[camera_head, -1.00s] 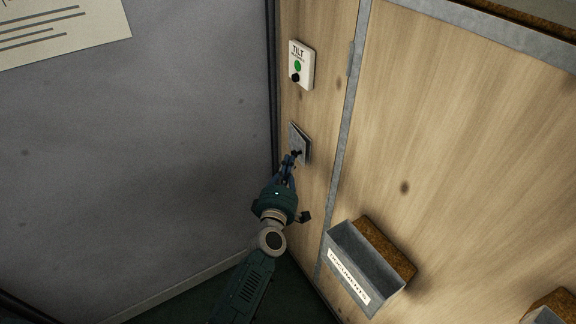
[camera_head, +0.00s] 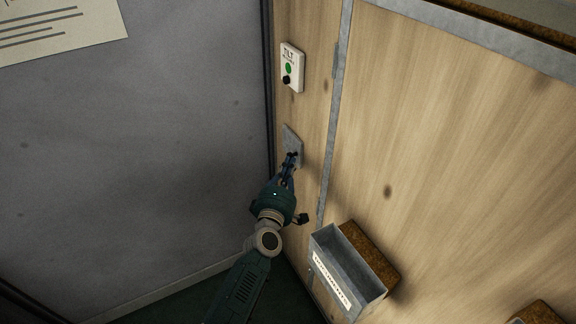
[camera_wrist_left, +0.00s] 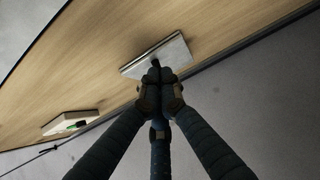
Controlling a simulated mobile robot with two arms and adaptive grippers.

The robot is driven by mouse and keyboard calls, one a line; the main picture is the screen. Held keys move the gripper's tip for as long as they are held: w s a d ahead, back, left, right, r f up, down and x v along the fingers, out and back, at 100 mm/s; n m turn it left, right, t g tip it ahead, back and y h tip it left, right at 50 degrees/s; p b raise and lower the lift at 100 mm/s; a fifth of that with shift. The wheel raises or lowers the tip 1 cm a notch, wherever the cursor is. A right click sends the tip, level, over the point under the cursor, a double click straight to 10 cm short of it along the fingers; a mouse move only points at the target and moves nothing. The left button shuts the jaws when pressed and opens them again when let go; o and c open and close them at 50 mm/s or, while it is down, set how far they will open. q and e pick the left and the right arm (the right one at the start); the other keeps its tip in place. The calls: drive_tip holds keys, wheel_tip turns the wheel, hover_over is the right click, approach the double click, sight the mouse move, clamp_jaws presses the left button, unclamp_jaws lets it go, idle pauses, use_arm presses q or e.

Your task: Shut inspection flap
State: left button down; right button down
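The inspection flap (camera_head: 292,138) is a small grey metal plate on the narrow wooden panel, below the TILT box. It also shows in the left wrist view (camera_wrist_left: 168,54), where its edge stands slightly off the wood. A small dark knob (camera_wrist_left: 155,64) sits near the flap's edge. My left gripper (camera_head: 292,158) is at the flap's lower part. In the left wrist view its fingers (camera_wrist_left: 159,80) are drawn together at the knob and seem to hold it; the fingertips hide part of it. My right gripper is not in view.
A white TILT box (camera_head: 292,67) with a green and a black button is above the flap. A grey document holder (camera_head: 345,272) juts out at lower right of my left arm. A grey wall (camera_head: 140,150) is close on the left.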

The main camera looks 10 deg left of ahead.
use_arm(q)
drive_tip(key=s, duration=1.2)
drive_tip(key=s+f+m+g, duration=0.3)
drive_tip(key=s+f, duration=0.2)
drive_tip(key=f, duration=0.6)
drive_tip(key=s+f+m+g+h, duration=0.1)
drive_tip(key=s+f+m+g, duration=0.4)
drive_tip(key=f, duration=0.7)
drive_tip(key=s+f+m+g, duration=0.1)
drive_tip(key=s+f+m, duration=0.1)
drive_tip(key=s+f, duration=0.65)
drive_tip(key=s+a+f+m+g, duration=0.2)
drive_tip(key=s+a+f+m, duration=0.1)
drive_tip(key=s+f, duration=0.4)
drive_tip(key=s+a+f+m+g+y, duration=0.1)
drive_tip(key=s+a+f+m+g, duration=0.2)
drive_tip(key=s, duration=1.1)
drive_tip(key=s+a+f+m+g+y, duration=0.1)
drive_tip(key=s+a+f+m+g, duration=0.2)
drive_tip(key=s+a+f, duration=0.3)
drive_tip(key=s+f, duration=0.4)
drive_tip(key=f, duration=0.1)
drive_tip(key=shift+s+a+f, duration=0.25)
drive_tip(key=shift+a+f, duration=0.05)
drive_tip(key=shift+s, duration=0.1)
